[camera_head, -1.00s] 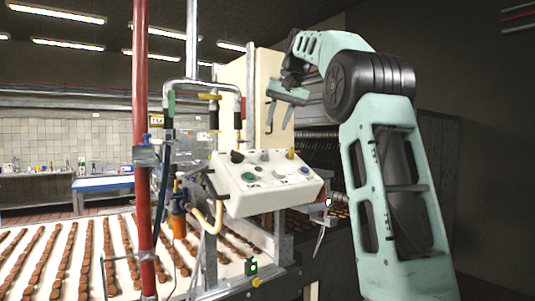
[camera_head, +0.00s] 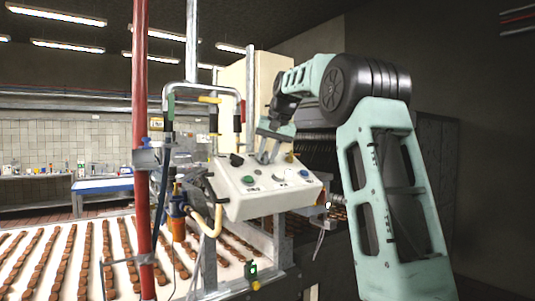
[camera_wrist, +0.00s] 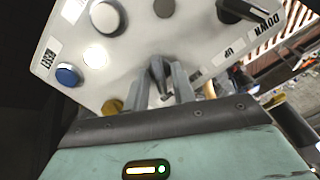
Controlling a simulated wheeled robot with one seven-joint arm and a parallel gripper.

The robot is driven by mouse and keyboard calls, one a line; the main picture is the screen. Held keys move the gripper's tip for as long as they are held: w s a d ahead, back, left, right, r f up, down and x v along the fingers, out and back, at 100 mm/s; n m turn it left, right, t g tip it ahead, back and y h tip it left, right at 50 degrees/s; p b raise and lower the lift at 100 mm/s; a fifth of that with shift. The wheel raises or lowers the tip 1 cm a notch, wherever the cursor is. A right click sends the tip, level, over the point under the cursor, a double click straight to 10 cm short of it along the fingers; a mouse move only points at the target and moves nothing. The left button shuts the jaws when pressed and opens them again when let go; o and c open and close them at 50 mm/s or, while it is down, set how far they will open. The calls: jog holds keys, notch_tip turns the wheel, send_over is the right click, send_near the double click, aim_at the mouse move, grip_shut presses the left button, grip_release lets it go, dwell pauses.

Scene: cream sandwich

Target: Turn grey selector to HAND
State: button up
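The cream control box (camera_head: 240,203) stands at the middle of the head view, with its sloped face towards me. My gripper (camera_head: 267,158) is at the upper middle of that face, over the place of the grey selector. In the wrist view, my gripper (camera_wrist: 161,80) has its two grey fingers apart, one on each side of the dark grey selector (camera_wrist: 158,72). A gap seems to show between fingers and selector; contact cannot be told. The HAND marking is not readable.
The black knob (camera_head: 237,160) is left of my gripper, and the yellow knob (camera_head: 290,158) is right. A green button (camera_head: 248,180) and blue button (camera_head: 304,174) sit lower on the face. A red post (camera_head: 141,120) and hoses stand left.

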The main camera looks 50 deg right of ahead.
jog(key=c, duration=0.3)
jog(key=shift+c, duration=0.2)
jog(key=n, duration=0.5)
jog(key=shift+a+n, duration=0.1)
jog(key=shift+n, duration=0.2)
jog(key=n, duration=0.6)
jog(key=shift+h, duration=0.4)
jog(key=o, duration=0.6)
jog(key=shift+o, duration=0.2)
